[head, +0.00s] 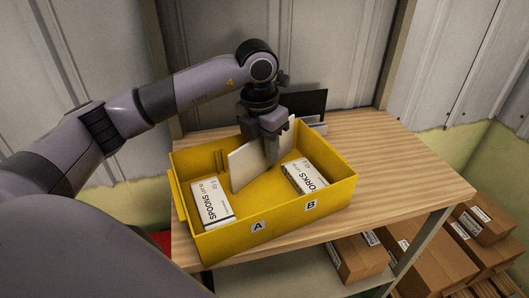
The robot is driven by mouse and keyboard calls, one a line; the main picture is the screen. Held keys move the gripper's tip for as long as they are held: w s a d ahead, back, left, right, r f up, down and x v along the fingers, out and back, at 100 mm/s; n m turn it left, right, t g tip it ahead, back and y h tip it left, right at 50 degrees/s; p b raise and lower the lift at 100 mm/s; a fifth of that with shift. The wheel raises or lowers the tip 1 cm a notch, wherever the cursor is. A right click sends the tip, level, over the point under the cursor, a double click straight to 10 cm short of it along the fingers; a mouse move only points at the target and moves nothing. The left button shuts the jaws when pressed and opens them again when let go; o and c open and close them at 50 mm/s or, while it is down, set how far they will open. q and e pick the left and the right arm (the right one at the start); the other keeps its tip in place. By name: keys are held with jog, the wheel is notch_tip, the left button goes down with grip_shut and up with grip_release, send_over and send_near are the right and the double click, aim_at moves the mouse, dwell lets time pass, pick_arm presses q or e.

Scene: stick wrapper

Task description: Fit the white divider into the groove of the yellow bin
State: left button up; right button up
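The yellow bin (281,227) stands on the wooden table, with labels A and B on its front wall. The white divider (247,165) is upright inside the bin, running from front left to back right. Its top stands above the back wall. My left gripper (272,157) points down over the bin and is shut on the divider, with one finger in front of it and the other side hidden. Groove ribs (220,160) show on the back wall, left of the divider. I cannot tell whether the divider's lower edge touches the floor. My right gripper is not in view.
A white spoons box (211,203) lies in the bin's left part and a white forks box (306,176) in its right part. A black panel (308,101) stands behind the bin. The table (400,170) is clear at right. Cardboard boxes (430,262) sit below.

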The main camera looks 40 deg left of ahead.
pick_arm(q)
jog(key=shift+r, duration=0.15)
grip_shut()
jog(key=shift+s+r, duration=0.1)
jog(key=shift+r, duration=0.1)
